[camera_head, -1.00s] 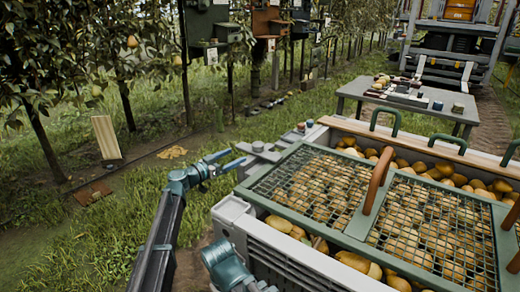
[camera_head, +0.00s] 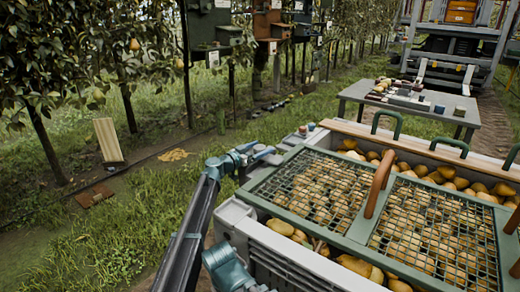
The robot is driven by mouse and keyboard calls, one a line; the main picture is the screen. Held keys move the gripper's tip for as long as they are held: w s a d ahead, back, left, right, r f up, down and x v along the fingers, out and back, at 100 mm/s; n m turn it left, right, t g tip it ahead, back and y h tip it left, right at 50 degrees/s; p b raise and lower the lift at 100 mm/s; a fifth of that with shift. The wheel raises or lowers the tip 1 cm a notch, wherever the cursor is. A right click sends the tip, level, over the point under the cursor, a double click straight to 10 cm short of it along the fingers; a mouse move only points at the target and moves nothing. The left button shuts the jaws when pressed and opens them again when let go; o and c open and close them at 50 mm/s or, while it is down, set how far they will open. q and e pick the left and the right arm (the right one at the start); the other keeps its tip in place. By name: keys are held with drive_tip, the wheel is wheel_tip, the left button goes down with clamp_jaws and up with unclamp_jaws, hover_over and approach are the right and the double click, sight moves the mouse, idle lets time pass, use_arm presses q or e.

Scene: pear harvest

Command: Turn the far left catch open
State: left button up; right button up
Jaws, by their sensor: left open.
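The crate (camera_head: 236,216) is a large grey bin of yellow pears with a green-framed mesh lid (camera_head: 345,240) over it. The far left catch (camera_head: 264,154) is a small grey piece at the crate's far left corner. My left gripper (camera_head: 254,153) is open at this catch, its blue fingers reaching in from the left. The fingers partly hide the catch, and I cannot tell whether they touch it. My right gripper is not in view.
A brown handle (camera_head: 379,183) stands up from the lid. Small items (camera_head: 302,131) sit on the crate's far ledge. A grey table (camera_head: 467,118) with small objects stands behind the crate. Pear trees and grass lie to the left.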

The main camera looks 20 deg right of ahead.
use_arm(q)
clamp_jaws()
idle(0.5)
